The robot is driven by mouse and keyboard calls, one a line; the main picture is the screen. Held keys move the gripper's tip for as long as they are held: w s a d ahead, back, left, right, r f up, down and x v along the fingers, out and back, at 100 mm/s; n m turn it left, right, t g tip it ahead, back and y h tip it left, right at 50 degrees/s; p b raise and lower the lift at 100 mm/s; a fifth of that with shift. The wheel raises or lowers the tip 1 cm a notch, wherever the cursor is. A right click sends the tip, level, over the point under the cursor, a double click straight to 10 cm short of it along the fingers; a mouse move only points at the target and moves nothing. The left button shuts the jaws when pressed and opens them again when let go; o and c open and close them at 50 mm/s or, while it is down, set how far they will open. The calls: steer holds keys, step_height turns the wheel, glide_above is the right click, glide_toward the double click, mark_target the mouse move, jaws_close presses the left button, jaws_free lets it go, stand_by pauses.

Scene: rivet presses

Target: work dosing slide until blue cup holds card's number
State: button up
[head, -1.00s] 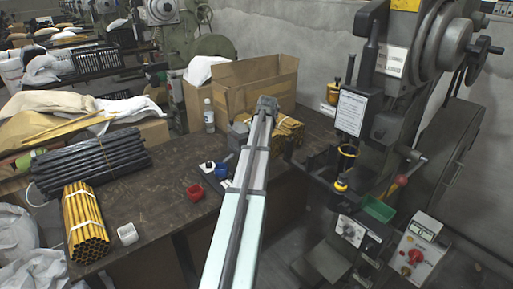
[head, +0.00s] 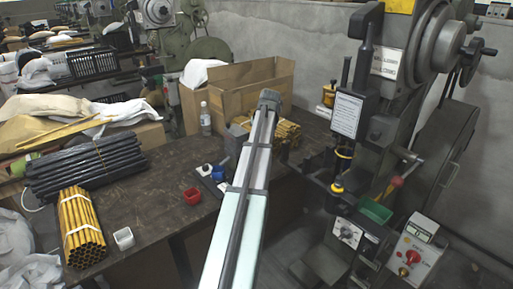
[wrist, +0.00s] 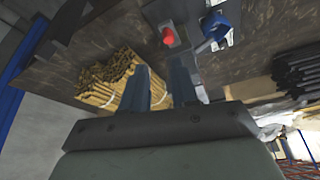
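A blue cup-like part (wrist: 215,27) stands on a small grey plate in the wrist view; in the head view a blue part (head: 224,161) shows beside my arm, partly hidden. A red part (wrist: 168,36) is beside it. I cannot make out the dosing slide clearly or what the cup holds. A white printed card (head: 347,114) hangs on the press; its text is too small to read. My gripper (wrist: 162,66) shows in the wrist view with its fingers apart and nothing between them, above the table near a yellow rod bundle (wrist: 108,80). In the head view my arm hides it.
Black rods (head: 85,167) and yellow tubes (head: 83,230) lie left. A cardboard box (head: 240,88) and bottle (head: 205,118) stand behind. The press (head: 400,130) is at right.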

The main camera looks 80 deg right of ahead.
steer(key=shift+m, duration=0.9)
steer(key=s+a+f, duration=0.1)
steer(key=a+f, duration=0.1)
steer(key=s+a+f, duration=0.3)
steer(key=a, duration=0.1)
steer(key=shift+s+a+f, duration=0.15)
steer(key=shift+a+f, duration=0.05)
steer(key=shift+f, duration=0.2)
jaws_close()
steer(key=w+d+f+m+h, duration=0.3)
steer(key=w+d+f+m, duration=0.3)
steer(key=d+m, duration=0.2)
steer(key=shift+w+d+f+m, duration=0.15)
steer(key=shift+d+f+m, duration=0.25)
steer(key=shift+d, duration=0.05)
